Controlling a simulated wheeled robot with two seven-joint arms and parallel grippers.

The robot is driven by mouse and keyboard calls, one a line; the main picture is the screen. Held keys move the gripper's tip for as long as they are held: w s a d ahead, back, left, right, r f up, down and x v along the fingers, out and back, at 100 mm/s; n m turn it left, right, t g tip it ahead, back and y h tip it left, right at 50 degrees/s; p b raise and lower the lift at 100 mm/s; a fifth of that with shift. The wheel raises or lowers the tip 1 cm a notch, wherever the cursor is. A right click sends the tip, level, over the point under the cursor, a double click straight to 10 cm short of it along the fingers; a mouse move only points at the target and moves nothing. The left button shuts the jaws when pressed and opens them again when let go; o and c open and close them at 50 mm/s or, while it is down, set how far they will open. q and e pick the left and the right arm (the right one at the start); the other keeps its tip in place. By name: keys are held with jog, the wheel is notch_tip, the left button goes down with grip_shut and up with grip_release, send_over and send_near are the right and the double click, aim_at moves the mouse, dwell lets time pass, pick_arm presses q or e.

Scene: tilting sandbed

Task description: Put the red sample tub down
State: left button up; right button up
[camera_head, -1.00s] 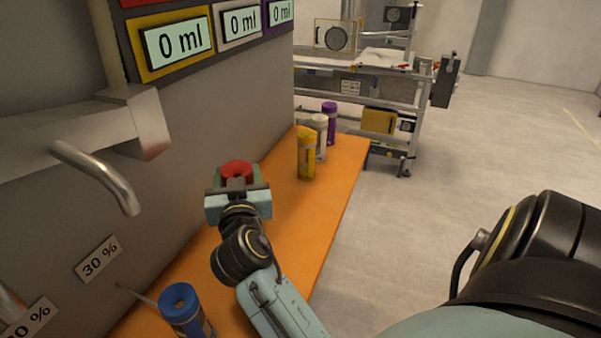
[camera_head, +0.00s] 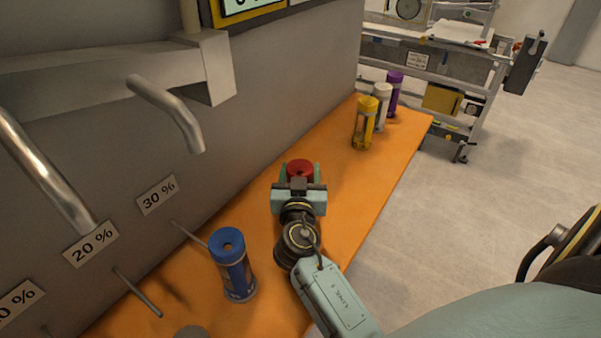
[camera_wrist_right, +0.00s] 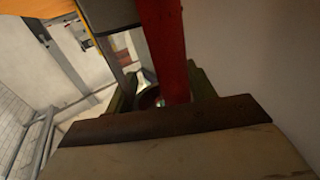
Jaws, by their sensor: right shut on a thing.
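The red sample tub (camera_head: 300,168) is between the fingers of my right gripper (camera_head: 299,176), over the orange shelf (camera_head: 330,205). In the head view only its red top shows; the gripper hides the rest, so I cannot tell whether its base touches the shelf. The right wrist view shows the tub's red side (camera_wrist_right: 165,50) close up between the fingers of the right gripper (camera_wrist_right: 160,95). My left gripper is not in view.
A blue tub (camera_head: 233,265) stands nearer on the shelf. Yellow (camera_head: 365,123), white (camera_head: 382,100) and purple (camera_head: 394,88) tubs stand at the far end. A grey wall with metal spouts (camera_head: 165,110) and percentage labels runs along the left. The shelf between is clear.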

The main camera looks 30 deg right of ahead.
jog(key=o, duration=1.1)
jog(key=shift+f+b, duration=0.2)
jog(key=shift+b, duration=0.1)
jog(key=o, duration=0.4)
jog(key=shift+r, duration=0.1)
jog(key=shift+r, duration=0.1)
jog(key=shift+r+p, duration=0.15)
jog(key=shift+p, duration=0.3)
jog(key=shift+b+v, duration=1.95)
jog(key=shift+v, duration=4.1)
